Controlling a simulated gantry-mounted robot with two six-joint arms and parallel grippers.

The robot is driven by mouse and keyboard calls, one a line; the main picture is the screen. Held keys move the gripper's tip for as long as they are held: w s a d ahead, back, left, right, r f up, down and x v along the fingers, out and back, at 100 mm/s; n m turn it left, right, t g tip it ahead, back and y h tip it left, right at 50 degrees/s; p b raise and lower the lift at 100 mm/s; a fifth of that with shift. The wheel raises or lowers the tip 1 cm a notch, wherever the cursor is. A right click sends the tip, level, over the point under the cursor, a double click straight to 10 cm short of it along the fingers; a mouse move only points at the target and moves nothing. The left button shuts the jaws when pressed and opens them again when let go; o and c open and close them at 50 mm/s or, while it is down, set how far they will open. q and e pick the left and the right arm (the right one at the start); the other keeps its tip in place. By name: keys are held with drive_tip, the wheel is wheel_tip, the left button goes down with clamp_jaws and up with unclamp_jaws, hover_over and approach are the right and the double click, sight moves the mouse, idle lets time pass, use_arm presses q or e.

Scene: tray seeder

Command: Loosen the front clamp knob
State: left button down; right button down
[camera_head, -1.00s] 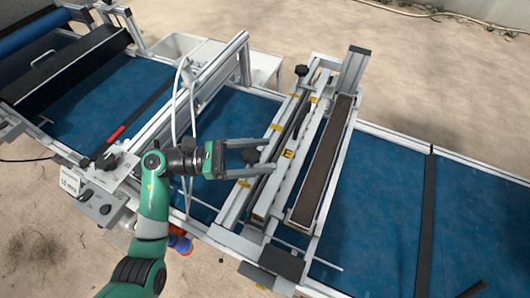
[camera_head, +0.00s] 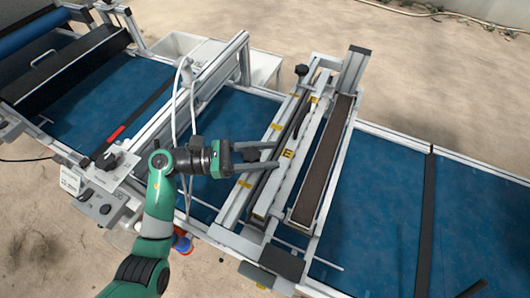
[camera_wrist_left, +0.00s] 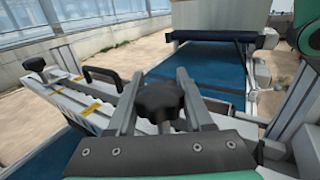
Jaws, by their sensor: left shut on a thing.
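The front clamp knob (camera_head: 250,155) is black and lobed, beside the near part of the grey seeder bar (camera_head: 285,165) that crosses the blue belt. My left gripper (camera_head: 276,156) reaches over from the left with one finger on each side of this knob, shut on it. In the left wrist view the knob (camera_wrist_left: 160,101) sits between the two grey fingers, close to the gripper's palm. A second black knob (camera_head: 301,70) stands at the far end of the bar. My right gripper is not in view.
A dark brush strip (camera_head: 322,160) runs along the bar's right side. White cables (camera_head: 176,105) hang beside the frame left of my gripper. A black handle (camera_wrist_left: 103,77) shows in the left wrist view.

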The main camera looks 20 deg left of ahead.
use_arm(q)
drive_tip(key=n+t+p, duration=0.1)
drive_tip(key=t+y+p, duration=0.1)
drive_tip(key=shift+w+r+n+t, duration=0.15)
drive_tip(key=shift+n+t, duration=0.15)
drive_tip(key=shift+n, duration=0.1)
drive_tip(key=n+t+y+p, duration=0.2)
drive_tip(key=y+p, duration=0.1)
drive_tip(key=a+n+t+y+p, duration=0.1)
drive_tip(key=n+t+y+p, duration=0.1)
drive_tip(key=n+y+p, duration=0.1)
drive_tip(key=w+n+t+y+p, duration=0.1)
drive_tip(key=n+t+y+p, duration=0.1)
drive_tip(key=y+p, duration=0.2)
drive_tip(key=shift+w+a+r+n+t+p, duration=0.1)
drive_tip(key=shift+a+n+t+p, duration=0.2)
drive_tip(key=shift+t+p, duration=0.15)
drive_tip(key=shift+w+a+f+n+t+y+p, duration=0.1)
drive_tip(key=shift+a+f+n+t+y+p, duration=0.1)
drive_tip(key=shift+n+y+p, duration=0.6)
drive_tip(key=shift+a+f+n+t+y+p, duration=0.15)
drive_tip(key=shift+n+y+p, duration=0.3)
drive_tip(key=shift+y, duration=0.55)
drive_tip(key=shift+a+y, duration=0.15)
drive_tip(key=shift+y, duration=0.15)
drive_tip(key=shift+c, duration=1.5)
unclamp_jaws()
drive_tip(key=shift+r, duration=0.1)
